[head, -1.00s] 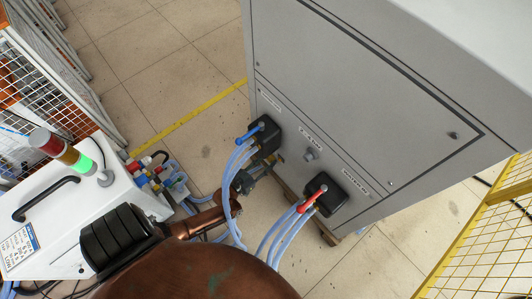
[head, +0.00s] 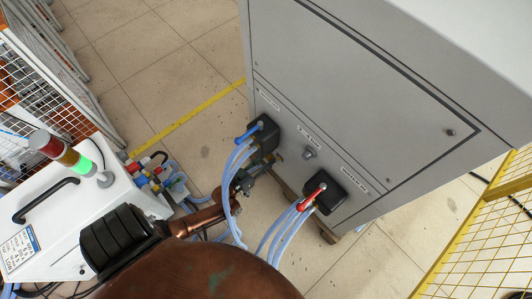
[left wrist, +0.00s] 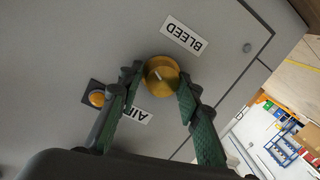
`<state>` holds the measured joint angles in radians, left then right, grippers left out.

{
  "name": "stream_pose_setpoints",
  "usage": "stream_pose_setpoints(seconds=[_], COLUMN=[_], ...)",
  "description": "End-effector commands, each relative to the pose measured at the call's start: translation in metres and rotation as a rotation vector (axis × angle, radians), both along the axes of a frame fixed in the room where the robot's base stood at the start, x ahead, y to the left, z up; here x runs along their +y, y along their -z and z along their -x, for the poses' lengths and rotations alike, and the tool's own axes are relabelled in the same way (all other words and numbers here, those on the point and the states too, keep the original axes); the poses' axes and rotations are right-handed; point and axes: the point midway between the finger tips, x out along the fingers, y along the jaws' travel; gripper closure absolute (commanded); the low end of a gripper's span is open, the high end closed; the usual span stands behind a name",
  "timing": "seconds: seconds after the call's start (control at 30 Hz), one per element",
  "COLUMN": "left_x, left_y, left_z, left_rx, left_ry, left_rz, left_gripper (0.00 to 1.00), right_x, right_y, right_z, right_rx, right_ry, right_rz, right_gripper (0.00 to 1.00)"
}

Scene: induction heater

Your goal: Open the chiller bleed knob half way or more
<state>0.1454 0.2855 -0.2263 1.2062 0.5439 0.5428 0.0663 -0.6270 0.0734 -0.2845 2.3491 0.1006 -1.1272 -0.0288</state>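In the left wrist view the bleed knob (left wrist: 161,72) is a round brass-coloured knob with a pale line on its face, on a grey panel beside a BLEED label (left wrist: 181,34). My left gripper (left wrist: 160,82) has one green-padded finger on each side of the knob, and both tips appear to touch its rim. In the head view my left gripper (head: 255,172) is low beside the grey chiller cabinet (head: 340,85), near the blue-handled valve (head: 250,133). My right gripper is not in view.
A second brass-coloured knob (left wrist: 97,98) on a dark square sits near the AIR label, close to one finger. Blue hoses (head: 230,190) hang beside my left arm. A red-handled valve (head: 312,197) is to the right. A white machine with a signal light (head: 85,165) stands left.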

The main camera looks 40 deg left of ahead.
Motion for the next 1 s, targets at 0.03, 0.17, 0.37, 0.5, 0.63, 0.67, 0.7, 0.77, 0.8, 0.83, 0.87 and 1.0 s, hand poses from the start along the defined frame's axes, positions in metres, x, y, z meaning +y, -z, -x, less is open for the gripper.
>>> stream_pose_setpoints(seconds=[0.03, 0.17, 0.37, 0.5, 0.63, 0.67, 0.7, 0.77, 0.8, 0.83, 0.87, 1.0], left_x=[0.007, 0.006, 0.003, 0.002, 0.003, 0.003, 0.003, 0.004, 0.004, 0.004, 0.004, 0.005], left_y=[-0.002, -0.001, 0.0, 0.0, 0.0, 0.0, -0.001, -0.002, -0.003, -0.003, -0.004, -0.007], left_z=[-0.001, -0.001, -0.001, 0.0, 0.011, 0.016, 0.023, 0.035, 0.044, 0.05, 0.057, 0.085], left_rx=[-0.003, -0.002, 0.0, 0.001, 0.001, 0.002, 0.002, 0.002, 0.003, 0.003, 0.003, 0.002], left_ry=[-0.009, -0.008, -0.003, -0.002, -0.003, -0.003, -0.004, -0.004, -0.004, -0.004, -0.004, -0.004], left_rz=[-0.004, -0.003, -0.002, -0.002, -0.001, -0.001, 0.0, 0.0, -0.001, -0.001, -0.001, -0.002], left_gripper=[0.65, 0.56, 0.53, 0.53, 0.53, 0.53, 0.53, 0.53, 0.53, 0.53, 0.53, 0.53], right_x=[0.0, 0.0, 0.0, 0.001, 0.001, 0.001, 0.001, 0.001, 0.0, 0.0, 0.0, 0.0], right_y=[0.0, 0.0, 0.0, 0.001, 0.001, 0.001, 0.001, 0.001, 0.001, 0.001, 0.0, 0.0], right_z=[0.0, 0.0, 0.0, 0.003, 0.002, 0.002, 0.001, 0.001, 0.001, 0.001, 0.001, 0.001], right_rx=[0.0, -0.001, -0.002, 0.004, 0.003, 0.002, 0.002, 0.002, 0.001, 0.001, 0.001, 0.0], right_ry=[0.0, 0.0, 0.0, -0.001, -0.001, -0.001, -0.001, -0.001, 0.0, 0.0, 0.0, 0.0], right_rz=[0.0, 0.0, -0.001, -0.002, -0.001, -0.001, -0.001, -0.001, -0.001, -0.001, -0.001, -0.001], right_gripper=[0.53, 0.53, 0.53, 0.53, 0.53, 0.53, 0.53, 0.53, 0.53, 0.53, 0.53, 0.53])
